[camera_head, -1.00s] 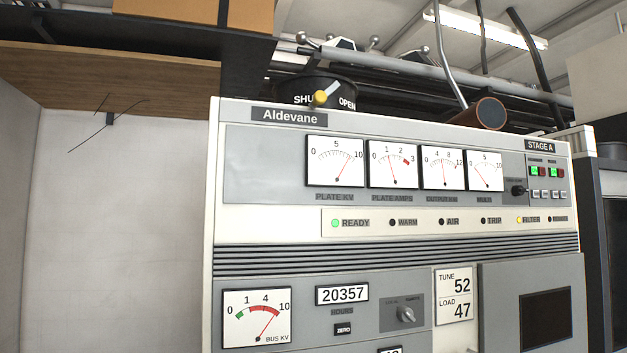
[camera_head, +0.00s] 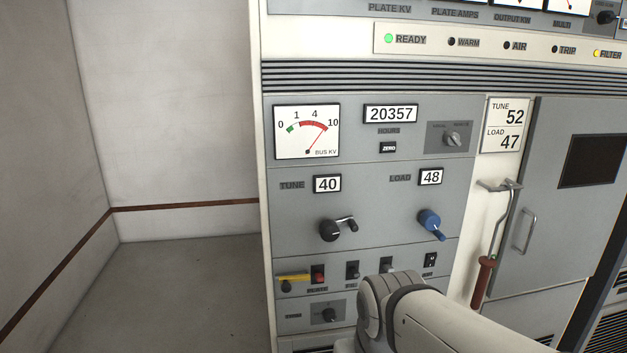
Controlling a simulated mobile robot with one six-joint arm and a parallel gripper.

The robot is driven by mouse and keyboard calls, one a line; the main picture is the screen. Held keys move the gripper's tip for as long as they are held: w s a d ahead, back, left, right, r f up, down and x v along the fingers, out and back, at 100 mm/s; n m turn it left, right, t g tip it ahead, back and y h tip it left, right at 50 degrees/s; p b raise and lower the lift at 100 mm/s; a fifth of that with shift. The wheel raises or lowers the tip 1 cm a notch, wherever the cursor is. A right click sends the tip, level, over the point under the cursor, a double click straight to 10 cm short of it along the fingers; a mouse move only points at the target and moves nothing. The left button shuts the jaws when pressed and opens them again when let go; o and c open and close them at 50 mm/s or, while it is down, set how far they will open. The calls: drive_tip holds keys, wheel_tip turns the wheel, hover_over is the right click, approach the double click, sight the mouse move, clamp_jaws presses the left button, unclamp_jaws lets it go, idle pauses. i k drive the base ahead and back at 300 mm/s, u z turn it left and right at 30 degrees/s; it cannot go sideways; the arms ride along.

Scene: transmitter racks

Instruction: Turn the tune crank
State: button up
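The tune crank (camera_head: 331,230) is a black knob with a small handle sticking out to its upper right. It sits on the grey cabinet front under the TUNE label, and its counter (camera_head: 327,184) reads 40. A blue load crank (camera_head: 430,222) is to its right, with its handle pointing down right and its counter (camera_head: 430,177) at 48. A card (camera_head: 502,124) lists TUNE 52 and LOAD 47. A pale arm link of mine crosses the lower right, below the cranks. My gripper is not in view.
Below the cranks are several switches and a yellow-handled control (camera_head: 292,278). To the right, a hanging rod with a red-brown grip (camera_head: 484,282) and a door handle (camera_head: 524,232) stick out from the cabinet. The floor (camera_head: 190,290) left of the cabinet is clear.

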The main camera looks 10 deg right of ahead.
sight(328, 229)
drive_tip(key=z, duration=1.1)
drive_tip(key=k, duration=1.45)
drive_tip(key=u, duration=0.95)
drive_tip(key=i, duration=1)
drive_tip(key=u, duration=0.05)
